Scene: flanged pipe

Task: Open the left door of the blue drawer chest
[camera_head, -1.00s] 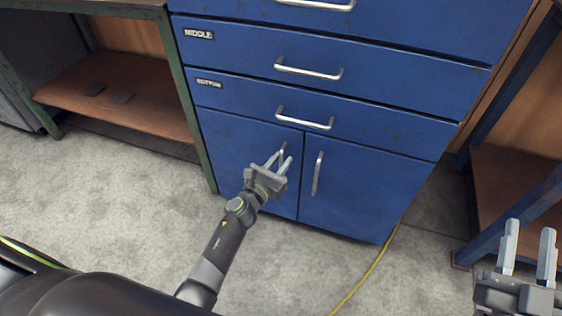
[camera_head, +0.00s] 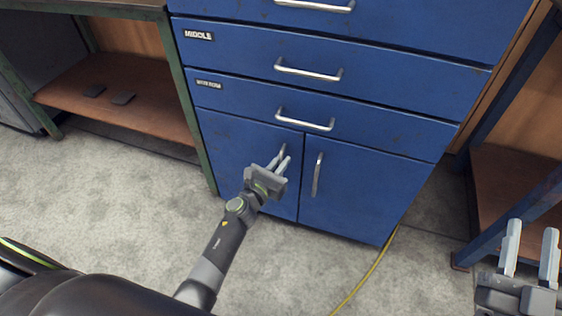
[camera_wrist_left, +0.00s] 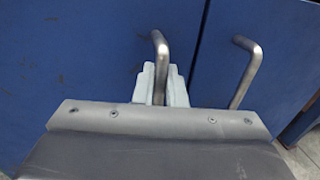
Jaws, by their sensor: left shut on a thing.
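The blue drawer chest (camera_head: 320,105) stands ahead with several drawers above two lower doors. The left door (camera_head: 228,140) looks shut, flush beside the right door (camera_head: 358,190). My left gripper (camera_head: 279,165) is at the left door's upright metal handle (camera_head: 283,150), its fingers shut on it. In the left wrist view the handle (camera_wrist_left: 160,55) runs down between the two pale fingers (camera_wrist_left: 160,85); its lower part is hidden by my gripper. My right gripper (camera_head: 530,250) is open and empty at the lower right, away from the chest.
The right door's handle (camera_head: 317,174) is close to the right of my left gripper. A green-framed bench with a brown shelf (camera_head: 120,95) stands left, a blue-framed one (camera_head: 500,190) right. A yellow cable (camera_head: 365,275) lies on the open grey floor.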

